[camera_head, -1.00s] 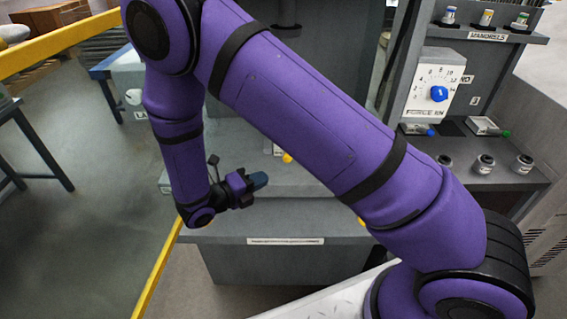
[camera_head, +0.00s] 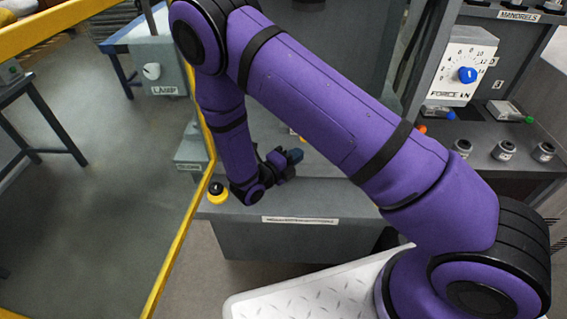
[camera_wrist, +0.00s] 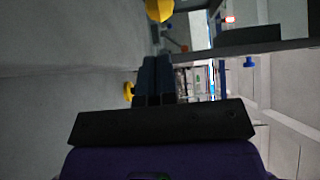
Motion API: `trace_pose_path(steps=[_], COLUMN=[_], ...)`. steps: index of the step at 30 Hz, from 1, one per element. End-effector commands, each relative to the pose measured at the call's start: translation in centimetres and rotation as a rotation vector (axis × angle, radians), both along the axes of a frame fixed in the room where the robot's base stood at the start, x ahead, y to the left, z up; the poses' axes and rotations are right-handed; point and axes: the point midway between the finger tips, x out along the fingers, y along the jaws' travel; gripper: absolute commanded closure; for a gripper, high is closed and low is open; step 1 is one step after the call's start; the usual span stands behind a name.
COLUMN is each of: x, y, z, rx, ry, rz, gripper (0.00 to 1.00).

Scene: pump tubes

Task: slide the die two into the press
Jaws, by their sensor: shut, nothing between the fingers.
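My gripper (camera_head: 292,157) is shut and empty, held low over the grey press bed (camera_head: 335,185), pointing right. In the wrist view its dark fingers (camera_wrist: 153,78) are together. A small yellow-orange knob (camera_head: 303,139) shows just beyond the fingertips, mostly hidden by my arm. In the wrist view a yellow ball (camera_wrist: 158,10) is ahead of the fingers and apart from them; a smaller yellow piece (camera_wrist: 129,91) is left of them. I cannot tell whether either belongs to die two. My arm hides most of the press. A green-ended piece (camera_head: 510,112) and a blue-ended piece (camera_head: 437,113) lie on the right shelf.
A yellow rail (camera_head: 205,130) runs along the left side, close to my wrist. A black-and-yellow button (camera_head: 217,192) stands at the bed's left corner. A force dial (camera_head: 462,68) and several small cylinders (camera_head: 503,150) are at the right. The floor at left is open.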

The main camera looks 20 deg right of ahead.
Motion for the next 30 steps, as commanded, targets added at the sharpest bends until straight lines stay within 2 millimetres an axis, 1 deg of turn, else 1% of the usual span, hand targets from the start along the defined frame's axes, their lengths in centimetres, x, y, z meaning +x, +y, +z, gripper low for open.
trace_pose_path(steps=[1, 6, 9, 13, 23, 28, 30], x=[0.5, 2.8, 3.5, 3.9, 4.0, 5.5, 5.6], y=[-0.6, -1.2, -1.4, -1.5, -1.5, -2.0, -2.1], z=[0.0, 0.0, 0.0, 0.0, 0.0, 0.0, 0.0], rx=[0.001, 0.002, 0.001, 0.001, 0.0, 0.0, 0.0], ry=[0.0, -0.001, 0.0, 0.0, -0.001, -0.001, 0.0], rz=[-0.001, -0.001, 0.0, 0.0, 0.0, 0.0, 0.001], gripper=[1.0, 1.0, 1.0, 1.0, 1.0, 1.0, 1.0])
